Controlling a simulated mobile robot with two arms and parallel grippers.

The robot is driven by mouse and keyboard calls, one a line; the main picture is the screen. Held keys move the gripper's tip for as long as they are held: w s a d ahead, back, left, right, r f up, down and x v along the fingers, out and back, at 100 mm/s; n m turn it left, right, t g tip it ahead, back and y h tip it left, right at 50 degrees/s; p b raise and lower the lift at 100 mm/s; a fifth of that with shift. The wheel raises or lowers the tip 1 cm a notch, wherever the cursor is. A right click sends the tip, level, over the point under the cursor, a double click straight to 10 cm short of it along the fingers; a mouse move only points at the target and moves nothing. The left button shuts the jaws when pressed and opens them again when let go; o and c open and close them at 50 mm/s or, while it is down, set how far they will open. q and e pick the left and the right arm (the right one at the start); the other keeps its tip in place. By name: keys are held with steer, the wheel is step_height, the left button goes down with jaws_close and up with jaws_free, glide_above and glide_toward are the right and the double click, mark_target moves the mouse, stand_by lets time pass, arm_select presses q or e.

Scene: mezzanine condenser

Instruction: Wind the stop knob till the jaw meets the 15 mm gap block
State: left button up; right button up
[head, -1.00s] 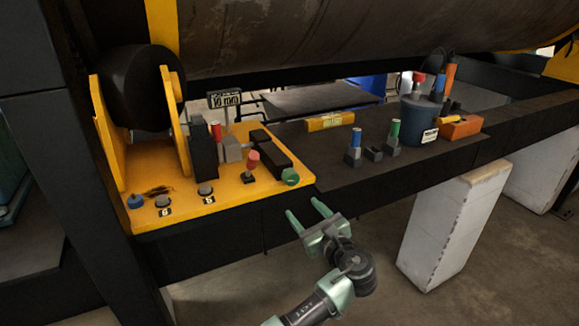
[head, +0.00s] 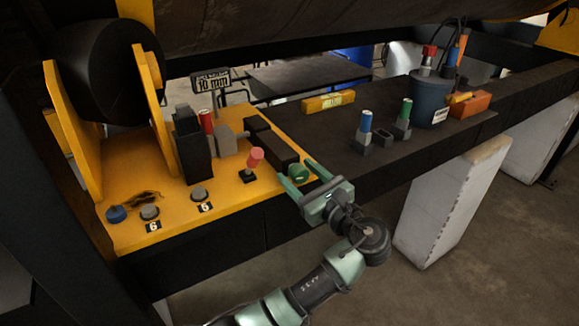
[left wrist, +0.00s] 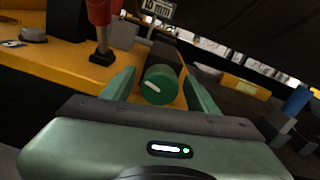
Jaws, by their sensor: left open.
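The green stop knob (head: 298,173) sits at the front end of a black housing (head: 270,145) on the yellow plate. In the left wrist view the knob (left wrist: 158,88) faces me with a pale pointer mark. My left gripper (head: 297,176) is open, its fingers on either side of the knob; I cannot tell if they touch it. A grey block (head: 226,140), probably the jaw, stands beside a black upright (head: 193,155). A red-handled piece (head: 207,122) stands between them; its size is unreadable, and any gap there is hidden. My right gripper is out of view.
A sign (head: 210,82) reads 10 mm. A red-tipped lever (head: 254,160) stands close left of the knob. Blue-handled (head: 364,128) and green-handled (head: 403,118) pieces stand on the dark bench, beside a bucket (head: 430,98). Two grey buttons and a blue knob (head: 116,214) line the plate's front.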

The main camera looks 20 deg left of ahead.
arm_select(q)
steer(key=shift+s+d, duration=0.1)
jaws_close()
steer(key=r+m+p, duration=0.1)
steer(key=p, duration=0.1)
steer(key=shift+p, duration=0.35)
steer(key=shift+f+m, duration=0.45)
steer(key=shift+m, duration=0.35)
steer(key=m, duration=0.3)
steer(key=shift+b, duration=0.3)
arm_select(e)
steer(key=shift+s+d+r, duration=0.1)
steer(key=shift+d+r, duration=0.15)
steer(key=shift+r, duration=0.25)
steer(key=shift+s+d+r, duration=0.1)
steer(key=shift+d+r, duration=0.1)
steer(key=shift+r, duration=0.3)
arm_select(q)
jaws_free()
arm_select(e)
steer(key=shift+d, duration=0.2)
